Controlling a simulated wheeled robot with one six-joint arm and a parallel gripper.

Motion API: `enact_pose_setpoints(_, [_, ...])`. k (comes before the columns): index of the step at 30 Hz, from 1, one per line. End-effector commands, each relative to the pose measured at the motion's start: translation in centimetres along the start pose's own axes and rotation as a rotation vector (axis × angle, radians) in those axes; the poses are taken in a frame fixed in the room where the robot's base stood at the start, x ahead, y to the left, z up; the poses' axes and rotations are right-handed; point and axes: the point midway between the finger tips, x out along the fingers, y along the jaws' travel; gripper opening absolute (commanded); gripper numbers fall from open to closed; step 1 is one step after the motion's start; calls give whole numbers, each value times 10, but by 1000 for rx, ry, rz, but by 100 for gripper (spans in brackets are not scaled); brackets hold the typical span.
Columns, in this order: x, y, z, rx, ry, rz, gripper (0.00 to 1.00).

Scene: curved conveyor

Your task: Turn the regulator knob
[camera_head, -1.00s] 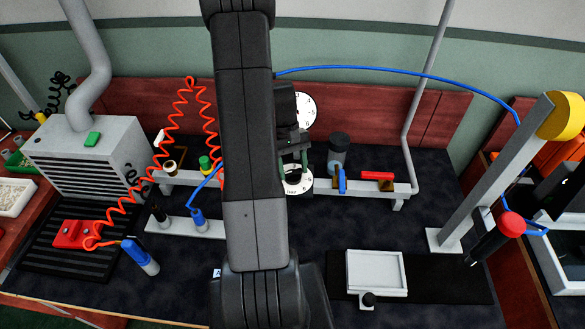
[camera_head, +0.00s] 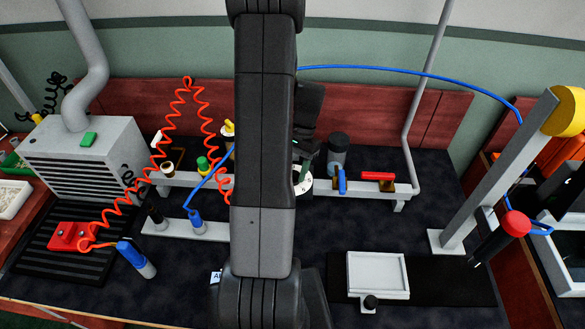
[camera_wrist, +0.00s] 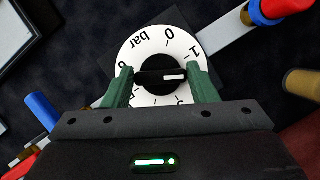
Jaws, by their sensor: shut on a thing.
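The regulator knob (camera_wrist: 158,87) is black with a white pointer mark. In the wrist view it sits in the middle of a round white dial (camera_wrist: 148,38) marked "bar", 0 and 1. The pointer lies roughly sideways, toward the right finger. My gripper (camera_wrist: 160,80) has its two green fingers on opposite sides of the knob, shut on it. In the head view only the right part of the dial (camera_head: 305,182) shows, and my arm hides the knob. My gripper (camera_head: 302,152) is partly hidden there too.
A grey rail (camera_head: 350,186) carries the dial, a grey cylinder (camera_head: 338,148) and a red-handled valve (camera_head: 378,177). A coiled red hose (camera_head: 158,163) and a blue hose (camera_head: 420,73) run nearby. A white tray (camera_head: 377,272) lies at front right.

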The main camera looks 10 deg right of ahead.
Motion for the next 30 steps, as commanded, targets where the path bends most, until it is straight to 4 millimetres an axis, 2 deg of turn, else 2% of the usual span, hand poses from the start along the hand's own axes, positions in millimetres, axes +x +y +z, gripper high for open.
enact_pose_setpoints(21, [-2, 2, 0, 626, 3, -263, 30])
enact_pose_setpoints(30, [-1, 2, 1, 837, 3, -350, 30])
